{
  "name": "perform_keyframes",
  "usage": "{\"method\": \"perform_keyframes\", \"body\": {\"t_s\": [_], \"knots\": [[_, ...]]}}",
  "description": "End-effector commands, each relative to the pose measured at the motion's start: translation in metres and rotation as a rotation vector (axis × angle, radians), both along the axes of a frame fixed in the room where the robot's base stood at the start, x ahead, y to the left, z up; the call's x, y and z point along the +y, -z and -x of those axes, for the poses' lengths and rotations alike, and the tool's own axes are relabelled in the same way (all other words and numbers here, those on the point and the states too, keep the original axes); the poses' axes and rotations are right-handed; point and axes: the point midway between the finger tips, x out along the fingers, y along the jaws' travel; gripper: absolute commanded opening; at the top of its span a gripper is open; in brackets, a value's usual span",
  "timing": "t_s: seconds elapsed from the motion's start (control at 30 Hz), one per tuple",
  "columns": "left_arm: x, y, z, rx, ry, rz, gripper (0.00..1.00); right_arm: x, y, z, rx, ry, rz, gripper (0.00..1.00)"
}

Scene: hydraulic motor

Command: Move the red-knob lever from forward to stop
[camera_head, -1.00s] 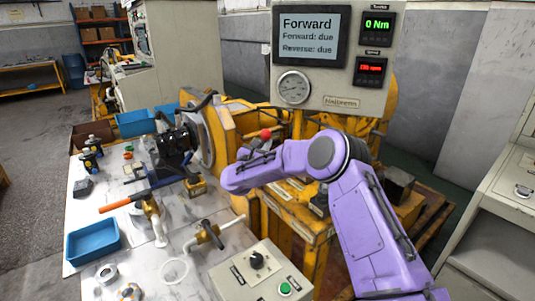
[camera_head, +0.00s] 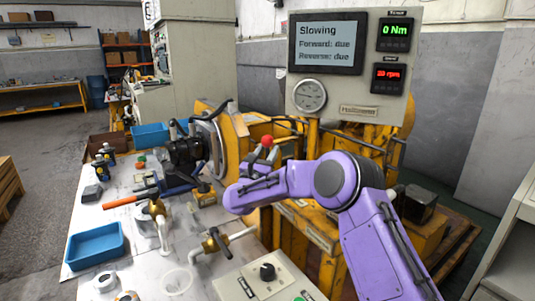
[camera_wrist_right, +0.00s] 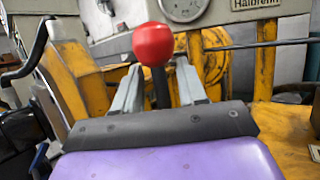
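The red knob (camera_head: 267,141) of the lever stands above the yellow test bench in the head view, just beyond the end of my purple right arm. In the right wrist view the red knob (camera_wrist_right: 153,44) tops a dark stem. The two grey fingers of my right gripper (camera_wrist_right: 159,80) stand apart on either side of the stem, with visible gaps. My left gripper is not in view.
The yellow bench (camera_head: 315,237) lies under my right arm. A dark motor (camera_head: 185,150) is mounted at its left.

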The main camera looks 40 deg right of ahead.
Motion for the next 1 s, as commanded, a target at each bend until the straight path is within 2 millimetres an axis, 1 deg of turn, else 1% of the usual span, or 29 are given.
{"method": "perform_keyframes", "body": {"t_s": [0.13, 0.2, 0.27, 0.5, 0.6, 0.73, 1.0], "knots": [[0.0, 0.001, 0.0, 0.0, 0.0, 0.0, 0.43, 0.001, 0.001, 0.001, 0.0, 0.0, 0.001, 0.41], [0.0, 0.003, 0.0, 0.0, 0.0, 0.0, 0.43, 0.008, 0.004, 0.003, 0.0, -0.002, 0.001, 0.41], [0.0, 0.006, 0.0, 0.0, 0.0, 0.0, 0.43, 0.017, 0.008, 0.008, 0.001, -0.004, 0.002, 0.41], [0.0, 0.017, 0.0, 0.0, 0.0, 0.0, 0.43, 0.065, 0.03, 0.033, 0.002, -0.003, 0.002, 0.41], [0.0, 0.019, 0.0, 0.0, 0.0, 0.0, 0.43, 0.078, 0.035, 0.04, 0.0, -0.002, 0.001, 0.41], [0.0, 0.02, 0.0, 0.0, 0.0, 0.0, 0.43, 0.087, 0.038, 0.045, 0.001, -0.001, 0.001, 0.41], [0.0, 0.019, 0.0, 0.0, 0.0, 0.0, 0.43, 0.087, 0.038, 0.045, 0.0, 0.0, 0.0, 0.41]]}}
